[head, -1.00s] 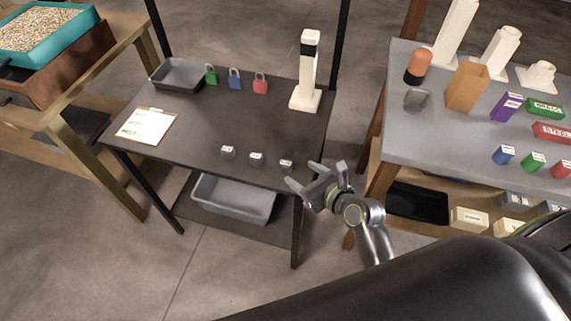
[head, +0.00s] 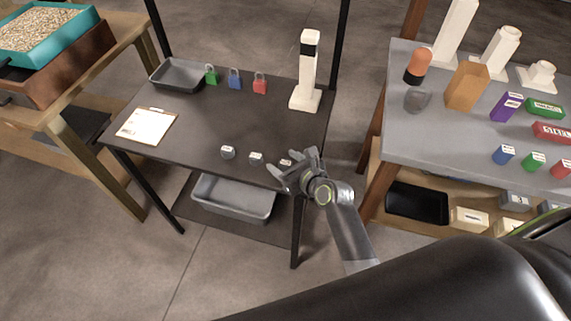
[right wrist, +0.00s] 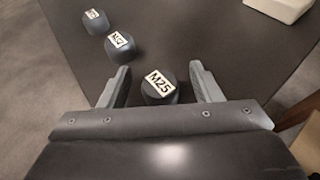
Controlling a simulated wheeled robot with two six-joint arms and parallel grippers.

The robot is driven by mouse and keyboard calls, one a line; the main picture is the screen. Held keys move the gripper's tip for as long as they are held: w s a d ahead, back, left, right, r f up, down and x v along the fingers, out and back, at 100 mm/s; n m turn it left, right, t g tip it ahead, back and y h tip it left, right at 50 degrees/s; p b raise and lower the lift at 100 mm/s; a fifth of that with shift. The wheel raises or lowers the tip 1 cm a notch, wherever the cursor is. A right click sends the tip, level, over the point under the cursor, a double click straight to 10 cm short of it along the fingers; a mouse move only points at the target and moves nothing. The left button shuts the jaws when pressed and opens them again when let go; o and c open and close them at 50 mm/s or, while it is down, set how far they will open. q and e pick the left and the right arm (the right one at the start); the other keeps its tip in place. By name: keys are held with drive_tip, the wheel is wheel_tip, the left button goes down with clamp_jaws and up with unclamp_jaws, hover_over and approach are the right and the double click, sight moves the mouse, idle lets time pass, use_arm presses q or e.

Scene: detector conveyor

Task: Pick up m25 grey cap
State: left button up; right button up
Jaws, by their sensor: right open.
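The M25 grey cap (right wrist: 159,91) stands on the dark table and shows its white label in the right wrist view. In the head view the cap (head: 286,162) is partly hidden by my gripper. My right gripper (right wrist: 162,84) is open, with one finger on each side of the cap and a gap to each finger. In the head view my right gripper (head: 293,168) is at the table's front right edge. Two more grey caps stand in a row to the left, the middle one (head: 256,158) and the leftmost one (head: 228,152). My left gripper is not in view.
The dark table (head: 200,140) also holds a white tower (head: 307,75), several padlocks, a grey tray (head: 178,75) and a clipboard (head: 147,125). A grey bin (head: 233,198) sits on the shelf below. A grey table (head: 430,140) with small parts stands to the right.

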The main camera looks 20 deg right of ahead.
drive_tip(key=c, duration=1)
drive_tip(key=shift+r, duration=0.1)
drive_tip(key=shift+c, duration=0.2)
